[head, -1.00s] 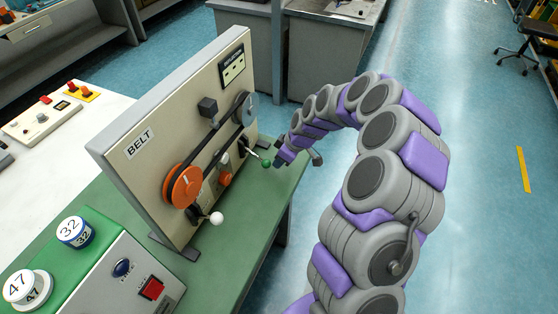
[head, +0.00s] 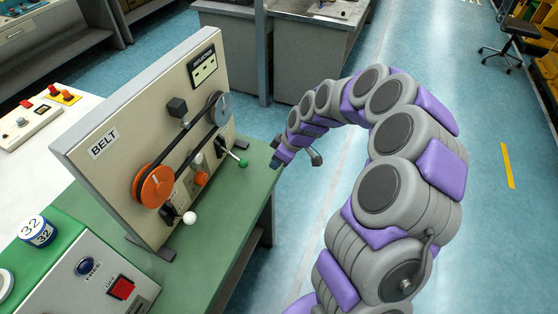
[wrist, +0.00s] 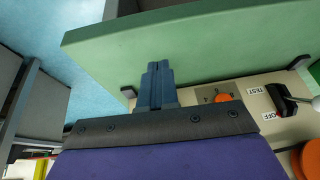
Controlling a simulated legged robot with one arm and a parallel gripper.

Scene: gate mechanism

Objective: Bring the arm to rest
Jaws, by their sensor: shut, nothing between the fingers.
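My gripper (head: 277,162) is at the end of my grey and purple arm, which arches over from the right. It is shut and empty, with its two blue fingers together in the wrist view (wrist: 157,75). In the head view it appears just right of the green-knobbed lever (head: 243,163) on the belt panel (head: 105,125), with a visible gap. The orange pulley (head: 155,186), the black belt and a white-knobbed lever (head: 190,217) are further left on the panel.
The panel stands on a green bench (head: 215,225). A control box with a red button (head: 121,288) and a numbered cylinder (head: 37,231) are at lower left. Grey cabinets (head: 300,70) stand behind.

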